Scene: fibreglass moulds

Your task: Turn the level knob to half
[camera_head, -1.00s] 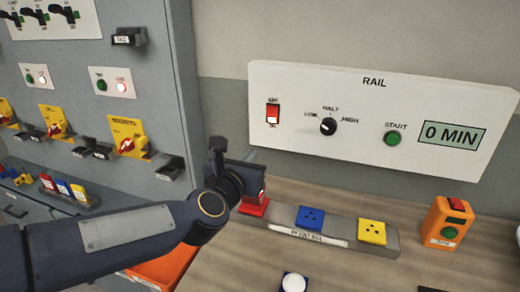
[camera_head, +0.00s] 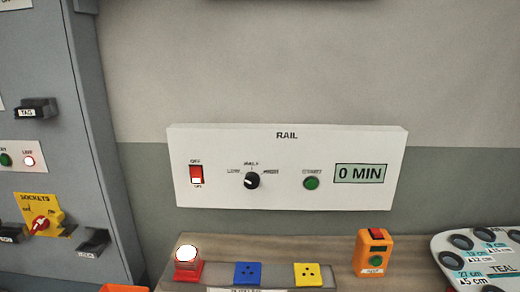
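The level knob (camera_head: 252,181) is a small black dial on the white RAIL panel (camera_head: 225,200) on the wall. The labels LOW, HALF and HIGH stand around it, with LOW to its upper left, HALF above and HIGH to its upper right. A small light mark shows on the knob's left part, but it is too small to tell exactly where it points. Nothing touches the knob. Neither of my grippers is in view.
The panel also has a red switch (camera_head: 196,174), a green START button (camera_head: 311,183) and a display (camera_head: 360,173) reading 0 MIN. Below are a red block with a white round top (camera_head: 187,254), blue (camera_head: 248,273) and yellow (camera_head: 307,274) sockets, and an orange box (camera_head: 373,252).

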